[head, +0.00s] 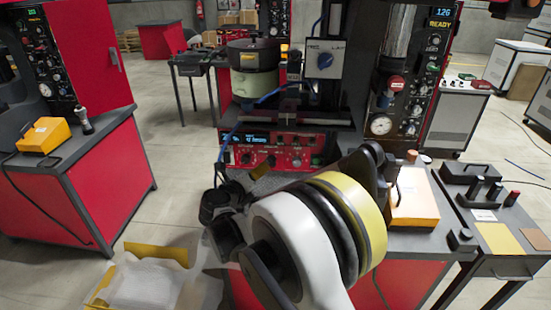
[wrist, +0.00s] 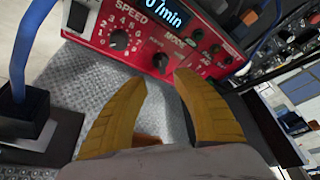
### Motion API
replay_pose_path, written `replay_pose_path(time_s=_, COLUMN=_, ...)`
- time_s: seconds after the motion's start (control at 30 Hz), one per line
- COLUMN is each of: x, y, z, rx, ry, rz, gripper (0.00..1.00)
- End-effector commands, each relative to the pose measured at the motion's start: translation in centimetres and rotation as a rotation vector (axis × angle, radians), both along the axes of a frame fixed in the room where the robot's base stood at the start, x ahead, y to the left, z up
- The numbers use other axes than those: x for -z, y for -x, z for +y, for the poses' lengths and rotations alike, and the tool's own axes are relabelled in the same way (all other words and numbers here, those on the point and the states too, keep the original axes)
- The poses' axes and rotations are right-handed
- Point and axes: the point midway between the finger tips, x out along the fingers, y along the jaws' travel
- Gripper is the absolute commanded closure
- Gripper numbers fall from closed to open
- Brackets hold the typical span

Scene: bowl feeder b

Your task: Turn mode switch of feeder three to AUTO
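The feeder's red control panel (head: 275,150) sits under the bowl and has a lit blue display and a row of knobs and buttons. In the wrist view the panel (wrist: 95,30) lies tilted, with SPEED and MODE lettering. A dark knob (wrist: 119,40) sits by SPEED; another dark knob (wrist: 160,61) lies below the MODE lettering. I cannot tell its setting or be sure it is the mode switch. My gripper (wrist: 158,85) is open and empty, its yellow fingers apart just in front of the panel. In the head view my gripper (head: 225,205) is dark and partly hidden.
A blue cable (wrist: 30,45) rises at the left of the wrist view. The feeder bowl (head: 253,55) stands behind the panel. An orange-sided box (head: 415,210) rests right of my arm, near a side table (head: 500,240). Open floor lies left of the machine.

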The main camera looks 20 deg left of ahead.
Motion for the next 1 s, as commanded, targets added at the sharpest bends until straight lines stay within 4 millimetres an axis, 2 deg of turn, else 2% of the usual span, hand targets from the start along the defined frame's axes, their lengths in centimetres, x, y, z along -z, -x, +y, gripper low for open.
replay_pose_path(time_s=0.3, x=1.9, y=-6.0, z=-0.5, rx=0.004, ry=-0.004, rz=0.001, gripper=0.66)
replay_pose_path(time_s=0.5, x=2.6, y=-8.7, z=-0.6, rx=0.004, ry=-0.005, rz=0.002, gripper=0.66)
replay_pose_path(time_s=0.63, x=2.7, y=-9.5, z=-0.7, rx=0.004, ry=-0.005, rz=0.002, gripper=0.66)
replay_pose_path(time_s=0.9, x=2.6, y=-9.6, z=-0.7, rx=0.002, ry=-0.006, rz=0.002, gripper=0.66)
replay_pose_path(time_s=0.97, x=2.6, y=-9.6, z=-0.7, rx=0.002, ry=-0.006, rz=0.002, gripper=0.82)
replay_pose_path(time_s=1.0, x=2.6, y=-9.6, z=-0.7, rx=0.003, ry=-0.005, rz=0.001, gripper=0.94)
